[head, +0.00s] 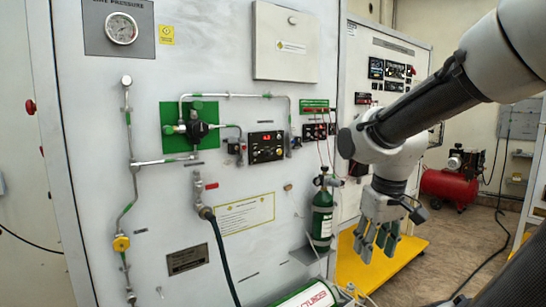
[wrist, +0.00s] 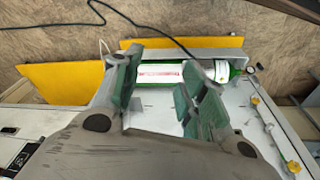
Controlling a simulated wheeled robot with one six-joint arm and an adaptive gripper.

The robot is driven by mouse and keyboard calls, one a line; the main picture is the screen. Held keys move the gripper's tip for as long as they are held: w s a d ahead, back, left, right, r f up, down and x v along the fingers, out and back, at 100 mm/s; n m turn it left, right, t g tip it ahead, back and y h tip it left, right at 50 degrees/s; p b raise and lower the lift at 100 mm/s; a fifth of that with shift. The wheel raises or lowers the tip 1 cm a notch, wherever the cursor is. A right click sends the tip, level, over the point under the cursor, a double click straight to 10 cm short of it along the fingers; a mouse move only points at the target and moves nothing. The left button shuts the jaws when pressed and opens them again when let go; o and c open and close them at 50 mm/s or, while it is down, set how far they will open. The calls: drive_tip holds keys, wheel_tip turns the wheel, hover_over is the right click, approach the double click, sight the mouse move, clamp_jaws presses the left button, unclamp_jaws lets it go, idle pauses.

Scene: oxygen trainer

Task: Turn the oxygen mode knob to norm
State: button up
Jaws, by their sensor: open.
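My gripper (head: 377,243) hangs fingers down in front of the right part of the trainer, right of the small green cylinder (head: 322,215). Its green-padded fingers are spread and empty; the wrist view also shows the gripper (wrist: 163,85) with a gap between the fingers. A black control panel (head: 266,147) with a red display and small knobs is on the white front panel, well left of and above my gripper. A smaller dark panel (head: 319,131) sits right of it. Labels are too small to read, so I cannot tell which knob is the oxygen mode knob or its setting.
A green plate with a black regulator (head: 195,128) and pipes is on the left. A hose (head: 222,255) hangs below. A large cylinder (head: 308,297) lies at the trainer's foot, also in the wrist view (wrist: 160,72). A red compressor (head: 450,186) stands at right.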

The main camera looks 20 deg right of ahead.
drive_tip(key=w+d+f+m+t+h, duration=0.1)
drive_tip(key=w+d+f+t, duration=0.1)
drive_tip(key=w, duration=0.6)
drive_tip(key=w+d+f+t, duration=0.1)
drive_tip(key=w+d+f, duration=0.1)
drive_tip(key=w, duration=0.6)
drive_tip(key=m+t+y, duration=0.3)
drive_tip(key=t+y, duration=0.5)
drive_tip(key=t, duration=0.4)
approach(271, 155)
drive_tip(key=w, duration=0.1)
drive_tip(key=x, duration=0.8)
drive_tip(key=shift+s+a, duration=0.1)
clamp_jaws()
